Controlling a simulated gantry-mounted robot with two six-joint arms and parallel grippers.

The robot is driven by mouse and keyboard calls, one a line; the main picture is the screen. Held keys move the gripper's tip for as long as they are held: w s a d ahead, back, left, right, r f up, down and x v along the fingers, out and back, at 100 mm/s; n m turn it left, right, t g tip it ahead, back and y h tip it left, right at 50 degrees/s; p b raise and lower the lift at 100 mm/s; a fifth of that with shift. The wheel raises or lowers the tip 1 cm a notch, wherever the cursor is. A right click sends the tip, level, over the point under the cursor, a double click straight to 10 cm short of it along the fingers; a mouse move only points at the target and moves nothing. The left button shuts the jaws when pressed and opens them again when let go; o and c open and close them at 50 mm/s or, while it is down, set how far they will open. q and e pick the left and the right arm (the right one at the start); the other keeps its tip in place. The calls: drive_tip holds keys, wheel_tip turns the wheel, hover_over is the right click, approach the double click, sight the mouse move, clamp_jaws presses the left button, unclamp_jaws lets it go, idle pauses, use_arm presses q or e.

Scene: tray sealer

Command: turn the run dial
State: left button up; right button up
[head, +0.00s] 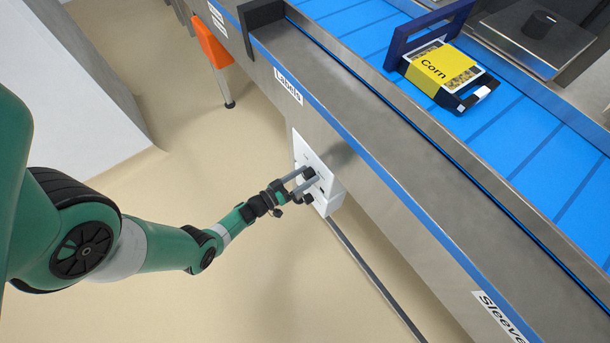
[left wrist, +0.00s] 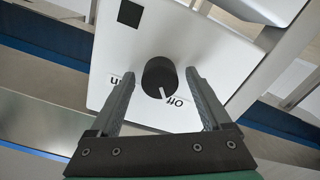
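The run dial (left wrist: 160,78) is a round black knob with a white pointer line, on a white control panel (left wrist: 215,50) marked "un" and "Off" in the left wrist view. The pointer line is toward the "Off" mark. In the head view the panel (head: 328,207) is on the side of the conveyor. My left gripper (head: 308,183) is at the panel. In the left wrist view its fingers (left wrist: 158,85) are spread, one on each side of the dial, with gaps between them and the knob. My right gripper is in neither view.
A blue conveyor belt (head: 520,130) runs above the panel between metal rails. A yellow "Corn" pack (head: 440,68) in a black tray lies on it by a dark blue frame (head: 394,50).

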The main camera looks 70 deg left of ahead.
use_arm(q)
drive_tip(key=p+v, duration=0.2)
drive_tip(key=v, duration=0.9)
drive_tip(key=shift+s+p, duration=0.35)
drive_tip(key=shift+p, duration=0.05)
idle(0.6)
